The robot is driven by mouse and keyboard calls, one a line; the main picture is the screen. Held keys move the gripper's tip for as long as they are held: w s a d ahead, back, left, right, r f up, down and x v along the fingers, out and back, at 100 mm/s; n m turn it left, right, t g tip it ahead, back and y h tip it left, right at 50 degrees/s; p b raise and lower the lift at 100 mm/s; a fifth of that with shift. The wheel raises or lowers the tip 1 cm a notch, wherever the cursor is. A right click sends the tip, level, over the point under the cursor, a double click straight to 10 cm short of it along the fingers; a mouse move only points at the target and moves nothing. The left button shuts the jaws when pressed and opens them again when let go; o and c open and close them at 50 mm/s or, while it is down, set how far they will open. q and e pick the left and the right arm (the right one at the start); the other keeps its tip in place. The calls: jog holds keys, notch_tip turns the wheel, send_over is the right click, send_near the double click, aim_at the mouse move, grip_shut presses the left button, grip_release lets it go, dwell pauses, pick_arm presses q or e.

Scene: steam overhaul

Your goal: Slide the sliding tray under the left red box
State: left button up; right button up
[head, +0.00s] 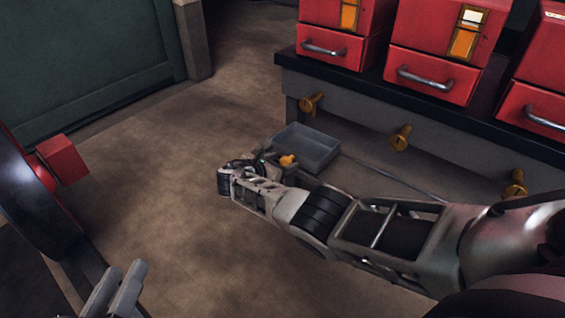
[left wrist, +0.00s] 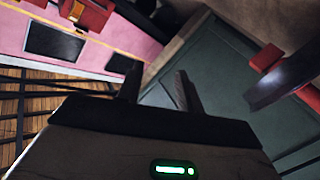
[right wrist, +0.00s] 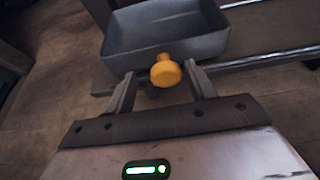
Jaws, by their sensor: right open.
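The sliding tray (head: 318,153) is a shallow grey open box low on the floor, in front of the bench and below the leftmost red box (head: 330,48). It also shows in the right wrist view (right wrist: 165,45). A yellow knob (right wrist: 166,72) is on its near side. My right gripper (right wrist: 160,82) is open, its fingers on either side of the knob with gaps visible. In the head view, my right gripper (head: 273,160) is beside the tray's left end, partly hidden by its own arm. My left gripper (head: 118,290) is open and empty at the lower left, away from the tray.
Two more red boxes (head: 438,50) stand on the bench to the right. Brass knobs (head: 401,138) stick out below the bench edge. A thin metal rail (head: 395,178) runs from the tray to the right. A dark wheel with a red block (head: 62,158) stands left. The middle floor is clear.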

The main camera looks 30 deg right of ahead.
jog(key=shift+s+a+r+p, duration=0.1)
jog(key=shift+a+r+p, duration=0.1)
jog(key=shift+p, duration=0.1)
pick_arm(q)
jog(key=shift+s+a+f+m+g+y+p, duration=0.1)
jog(key=shift+a+f+m+g+y+p, duration=0.5)
jog(key=shift+p, duration=1.1)
jog(key=shift+s+a+f+m+g+y+p, duration=0.1)
jog(key=shift+a+f+m+g+y+p, duration=0.5)
jog(key=shift+p, duration=1.05)
pick_arm(e)
jog(key=v, duration=1.5)
jog(key=shift+a, duration=0.15)
pick_arm(q)
jog(key=shift+d+f, duration=0.15)
jog(key=shift+d, duration=0.05)
